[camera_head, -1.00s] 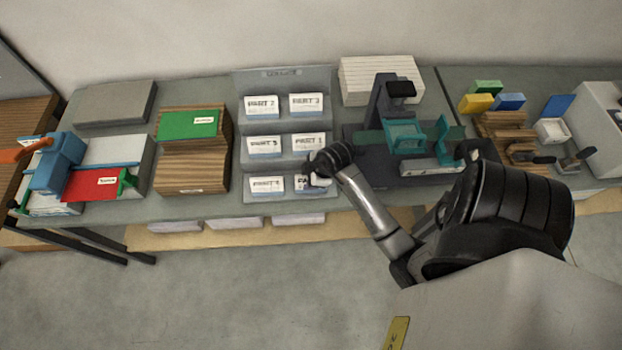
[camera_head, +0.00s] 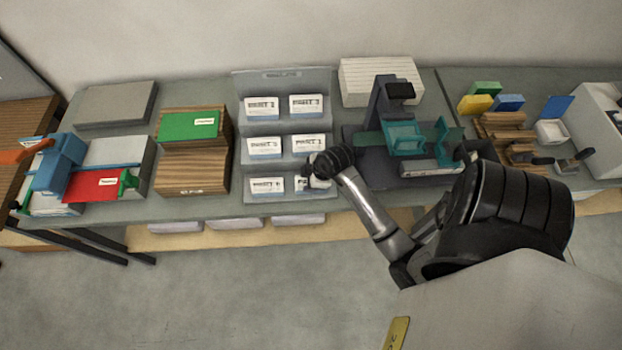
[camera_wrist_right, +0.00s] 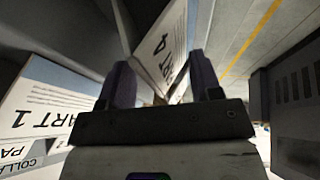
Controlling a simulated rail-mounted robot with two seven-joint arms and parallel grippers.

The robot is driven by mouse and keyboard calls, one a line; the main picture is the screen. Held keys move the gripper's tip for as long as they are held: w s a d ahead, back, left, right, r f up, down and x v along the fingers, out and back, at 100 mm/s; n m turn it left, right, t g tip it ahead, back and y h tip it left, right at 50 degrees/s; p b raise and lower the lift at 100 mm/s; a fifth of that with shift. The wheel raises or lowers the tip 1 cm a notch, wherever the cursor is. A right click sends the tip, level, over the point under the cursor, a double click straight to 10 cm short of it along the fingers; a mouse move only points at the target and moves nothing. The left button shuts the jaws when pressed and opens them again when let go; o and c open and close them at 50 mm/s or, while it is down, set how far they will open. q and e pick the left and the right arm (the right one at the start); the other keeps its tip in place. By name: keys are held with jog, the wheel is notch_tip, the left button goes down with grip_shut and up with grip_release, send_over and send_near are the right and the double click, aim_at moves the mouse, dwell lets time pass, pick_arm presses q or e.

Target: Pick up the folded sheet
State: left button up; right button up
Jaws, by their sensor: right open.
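The folded sheet with the label ending "RT 4" (camera_wrist_right: 160,55) shows in the right wrist view, between the two fingers of my right gripper (camera_wrist_right: 163,78). The fingers are apart, one on either side of it; I cannot tell whether they touch it. In the head view my right gripper (camera_head: 326,172) is at the bottom right pocket of the grey stepped rack (camera_head: 286,77). It partly hides the white sheet there (camera_head: 302,182), and its fingertips are hard to make out. My left gripper is not in view.
Another sheet, marked "PART 1" (camera_wrist_right: 45,105), is close on the left in the wrist view. Several white sheets fill the other rack pockets. A dark machine with teal parts (camera_head: 405,135) stands right of the rack. Wooden stacks (camera_head: 190,172) stand left of it.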

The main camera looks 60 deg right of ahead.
jog(key=c, duration=0.8)
